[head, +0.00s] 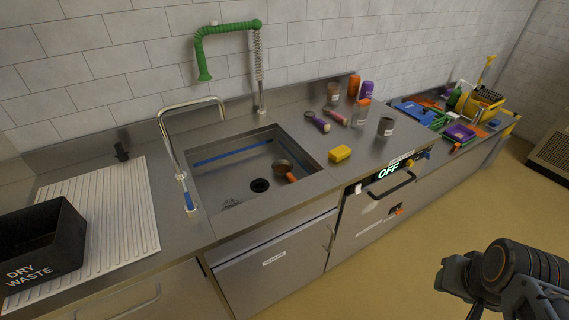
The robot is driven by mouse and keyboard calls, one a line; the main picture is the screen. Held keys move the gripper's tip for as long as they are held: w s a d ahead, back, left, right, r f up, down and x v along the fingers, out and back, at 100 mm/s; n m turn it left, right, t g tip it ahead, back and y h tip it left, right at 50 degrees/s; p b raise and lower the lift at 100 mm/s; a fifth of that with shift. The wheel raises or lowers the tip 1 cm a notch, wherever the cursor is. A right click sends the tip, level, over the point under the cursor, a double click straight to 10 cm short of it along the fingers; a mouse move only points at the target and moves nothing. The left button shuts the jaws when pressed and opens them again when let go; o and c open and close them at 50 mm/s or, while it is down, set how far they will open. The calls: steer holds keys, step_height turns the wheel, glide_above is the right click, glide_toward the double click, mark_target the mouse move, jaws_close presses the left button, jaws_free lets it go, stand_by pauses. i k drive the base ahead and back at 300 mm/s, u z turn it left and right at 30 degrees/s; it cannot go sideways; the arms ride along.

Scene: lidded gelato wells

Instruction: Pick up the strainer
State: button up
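A small round-bowled utensil with an orange handle lies in the sink and looks like the strainer (281,165). Its bowl is brownish, and its handle points down and right, near the dark drain. I cannot make out mesh at this size. My gripper (452,276) is at the lower right, over the floor in the picture, far from both utensils. Its fingers are not clear enough to show whether it is open.
The steel sink (205,197) has a tall tap (170,135) at its left and a green hose (225,30) behind. A yellow sponge (340,153) and several cups stand to the right. A black waste bin (40,245) stands on the ribbed drainboard (128,205). The floor in front is clear.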

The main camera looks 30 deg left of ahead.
mark_target(282, 168)
steer(key=u, duration=0.45)
steer(key=i, duration=0.75)
steer(key=u, duration=1.15)
steer(key=i, duration=0.4)
steer(key=u, duration=0.35)
